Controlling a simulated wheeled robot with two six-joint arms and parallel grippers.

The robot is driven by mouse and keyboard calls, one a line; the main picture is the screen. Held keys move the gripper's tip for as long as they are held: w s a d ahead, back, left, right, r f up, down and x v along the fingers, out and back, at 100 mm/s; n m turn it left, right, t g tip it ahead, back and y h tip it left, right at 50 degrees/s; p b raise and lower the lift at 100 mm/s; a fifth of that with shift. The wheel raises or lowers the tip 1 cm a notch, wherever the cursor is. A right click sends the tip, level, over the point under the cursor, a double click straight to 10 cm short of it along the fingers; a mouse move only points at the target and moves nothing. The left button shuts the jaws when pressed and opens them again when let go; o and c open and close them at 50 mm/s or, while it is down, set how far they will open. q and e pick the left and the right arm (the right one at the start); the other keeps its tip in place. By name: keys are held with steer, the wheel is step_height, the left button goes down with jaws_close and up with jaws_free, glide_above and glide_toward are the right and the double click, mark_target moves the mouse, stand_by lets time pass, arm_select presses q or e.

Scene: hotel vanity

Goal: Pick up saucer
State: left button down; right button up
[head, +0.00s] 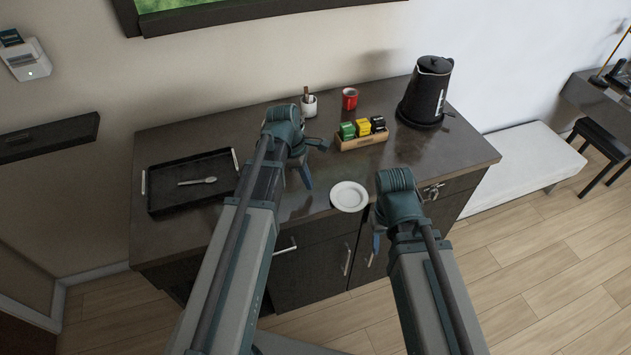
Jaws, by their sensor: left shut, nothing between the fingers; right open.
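A white saucer (349,196) lies flat near the front edge of the dark counter (227,227), between my two grippers. My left gripper (306,180) is shut and empty, to the left of the saucer and apart from it. My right gripper (376,243) is open, to the right of and below the saucer in the picture, by the counter's front edge. Its fingers are partly hidden by my own wrist. I see no contact between either gripper and the saucer.
A black tray (147,206) with a spoon (198,181) stands at the left. Behind the saucer are a wooden box of colored packets (361,141), a red cup (349,98) and a white cup (309,105). A black kettle (426,92) stands at the back right.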

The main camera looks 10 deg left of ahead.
step_height(320, 180, up, 8)
steer(key=p, duration=0.6)
steer(key=shift+d+p, duration=0.15)
steer(key=shift+p, duration=0.25)
